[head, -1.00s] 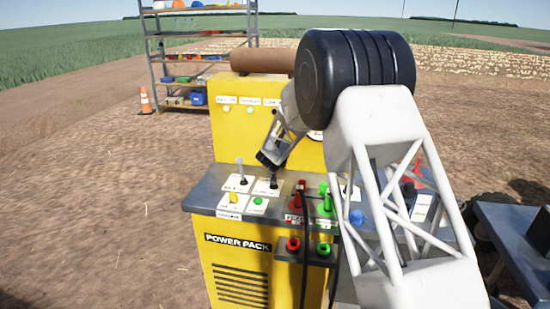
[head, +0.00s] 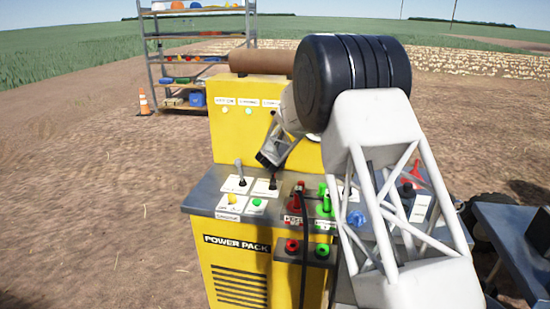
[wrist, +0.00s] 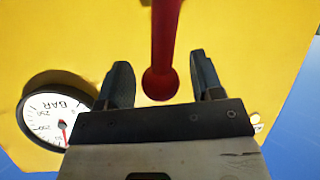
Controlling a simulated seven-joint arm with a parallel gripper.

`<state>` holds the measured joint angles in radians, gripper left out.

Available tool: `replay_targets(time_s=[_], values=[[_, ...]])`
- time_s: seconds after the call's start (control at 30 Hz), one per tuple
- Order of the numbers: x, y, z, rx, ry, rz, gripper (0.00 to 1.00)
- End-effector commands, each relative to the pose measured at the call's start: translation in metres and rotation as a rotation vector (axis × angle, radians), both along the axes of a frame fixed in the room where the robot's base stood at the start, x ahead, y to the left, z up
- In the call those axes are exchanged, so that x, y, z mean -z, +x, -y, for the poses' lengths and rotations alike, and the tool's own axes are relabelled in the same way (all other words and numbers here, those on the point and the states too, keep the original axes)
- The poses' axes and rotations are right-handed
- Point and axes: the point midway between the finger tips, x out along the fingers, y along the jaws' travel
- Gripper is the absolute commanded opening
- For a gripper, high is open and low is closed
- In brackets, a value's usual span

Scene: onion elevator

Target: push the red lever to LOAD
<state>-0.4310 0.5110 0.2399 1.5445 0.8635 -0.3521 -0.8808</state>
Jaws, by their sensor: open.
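In the wrist view, a red lever (wrist: 165,40) with a round red knob (wrist: 160,83) reaches in from the top edge. My gripper (wrist: 160,85) is open, with one dark finger on each side of the knob. Gaps show between the knob and both fingers. In the head view, my gripper (head: 268,160) is above the front console of the yellow power pack (head: 238,145), close over a dark lever. I cannot tell which red part in the head view is this lever, and no LOAD label is readable.
Other controls crowd the console, including a grey-tipped lever (head: 239,172), a red fitting (head: 296,202) and a green fitting (head: 324,203). A pressure gauge (wrist: 50,120) is on the yellow panel. Shelves (head: 195,60) stand behind.

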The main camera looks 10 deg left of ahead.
Motion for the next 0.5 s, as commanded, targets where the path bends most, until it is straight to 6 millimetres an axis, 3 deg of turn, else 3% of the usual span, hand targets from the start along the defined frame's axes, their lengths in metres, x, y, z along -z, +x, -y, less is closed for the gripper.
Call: replay_targets(time_s=[0.5], values=[[-0.01, -0.018, 0.002, -0.001, 0.0, 0.0, 0.6]])
